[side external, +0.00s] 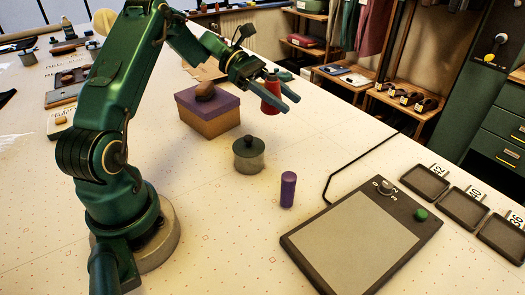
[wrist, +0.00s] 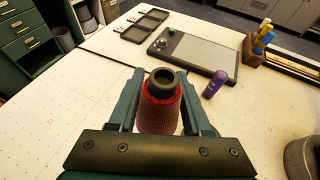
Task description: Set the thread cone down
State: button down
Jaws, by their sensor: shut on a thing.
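A red thread cone (side external: 271,93) is held between the fingers of my gripper (side external: 284,92), up in the air above the table (side external: 215,225). In the wrist view the red cone (wrist: 159,112) stands between the two fingers, with its dark, hollow top toward the camera. My gripper (wrist: 160,105) is shut on it. In the side view the cone hangs above and to the right of the purple-lidded box (side external: 208,105) and clear of the table surface.
A lidded grey pot (side external: 248,155) and a purple cylinder (side external: 288,189) stand on the table. A flat panel with a dark frame (side external: 360,240) lies at the front right, with several small dark trays (side external: 464,208) beyond it. White table is bare between pot and panel cable.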

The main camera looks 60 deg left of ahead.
jog(key=x, duration=0.4)
jog(key=f+x, duration=0.1)
jog(key=x, duration=0.3)
jog(key=f+x, duration=0.1)
jog(key=x, duration=0.4)
jog(key=shift+a, duration=0.45)
jog(key=shift+f, duration=1.95)
jog(key=shift+f, duration=0.15)
jog(key=shift+c, duration=1.7)
grip_release()
